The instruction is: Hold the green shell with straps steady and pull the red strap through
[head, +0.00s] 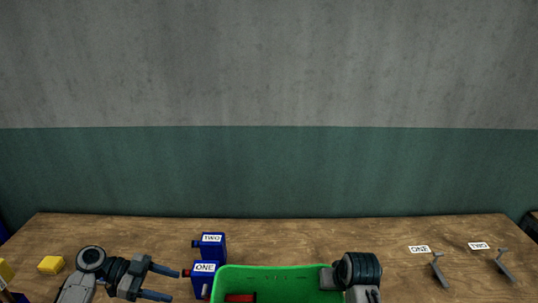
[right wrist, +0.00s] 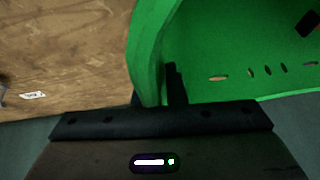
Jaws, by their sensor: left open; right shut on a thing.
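The green shell (head: 285,272) is at the bottom centre of the head view, cut off by the lower edge. A piece of the red strap (head: 240,297) shows inside it. My left gripper (head: 174,285) is open and empty, to the left of the shell and apart from it. My right gripper (head: 328,279) is at the shell's right rim. In the right wrist view its fingers (right wrist: 157,93) are shut on the green shell wall (right wrist: 148,60), one on each side. Slots in the shell and a dark piece (right wrist: 308,23) show there. The lower part of the shell is hidden.
Two blue presses labelled TWO (head: 212,246) and ONE (head: 201,283) stand between my left gripper and the shell. Grey levers (head: 438,272) and (head: 505,268) with labels ONE and TWO are at the right. A yellow block (head: 51,264) lies at the left of the wooden table (head: 300,255).

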